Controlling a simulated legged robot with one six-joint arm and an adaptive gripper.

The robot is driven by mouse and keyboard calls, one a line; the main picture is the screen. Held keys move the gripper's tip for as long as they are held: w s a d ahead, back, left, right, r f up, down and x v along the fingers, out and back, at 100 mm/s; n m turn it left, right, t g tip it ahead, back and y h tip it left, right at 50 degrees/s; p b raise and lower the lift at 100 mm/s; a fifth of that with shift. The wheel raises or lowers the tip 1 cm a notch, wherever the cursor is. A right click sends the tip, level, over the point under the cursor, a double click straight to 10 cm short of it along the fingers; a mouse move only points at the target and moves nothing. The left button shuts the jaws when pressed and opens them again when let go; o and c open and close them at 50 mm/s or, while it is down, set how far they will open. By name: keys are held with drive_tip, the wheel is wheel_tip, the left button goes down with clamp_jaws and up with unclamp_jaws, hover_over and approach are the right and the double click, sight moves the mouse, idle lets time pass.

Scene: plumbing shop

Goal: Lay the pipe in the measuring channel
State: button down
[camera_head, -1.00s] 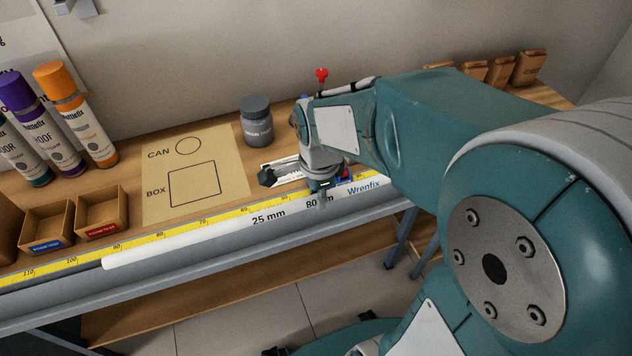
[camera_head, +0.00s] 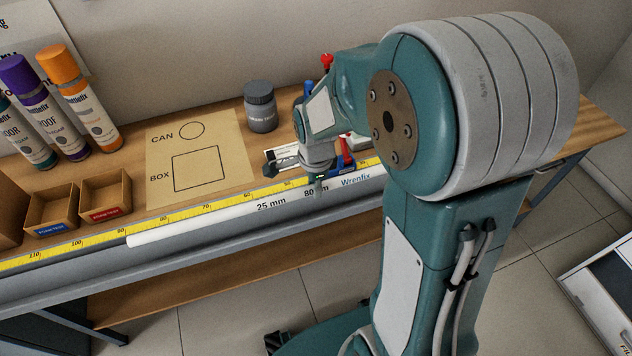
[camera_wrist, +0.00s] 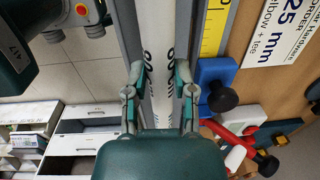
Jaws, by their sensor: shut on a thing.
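The white pipe (camera_head: 230,215), printed "25 mm" and "Wrenfix", runs lengthwise along the bench front beside the yellow ruler. My gripper (camera_head: 319,184) is shut on it right of its middle. In the wrist view the pipe (camera_wrist: 158,40) passes between my gripper's two fingers (camera_wrist: 158,85). The grey measuring channel (camera_head: 60,281) runs along the bench's front edge; its grey wall (camera_wrist: 187,25) shows beside the pipe. The pipe appears lined up along the channel, but I cannot tell whether it rests on the floor of it. My arm hides its right end.
The yellow ruler (camera_head: 170,220) borders the channel. A blue clamp (camera_wrist: 216,82) and red-handled tools (camera_wrist: 232,140) lie close beside my gripper. A dark grey can (camera_head: 260,107), small boxes (camera_head: 105,195) and spray cans (camera_head: 80,98) stand behind. The CAN/BOX mat (camera_head: 215,145) is empty.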

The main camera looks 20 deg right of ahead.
drive_tip(key=shift+f, duration=3.3)
drive_tip(key=shift+c, duration=1.8)
unclamp_jaws()
drive_tip(key=r, duration=1.2)
drive_tip(key=shift+s, duration=0.3)
drive_tip(key=shift+r, duration=0.1)
drive_tip(key=s+r+n+t, duration=0.5)
drive_tip(key=s+r+n, duration=0.7)
drive_tip(key=n, duration=0.6)
drive_tip(key=shift+s+a+r, duration=0.15)
drive_tip(key=shift+s+a, duration=0.15)
drive_tip(key=shift+s, duration=0.75)
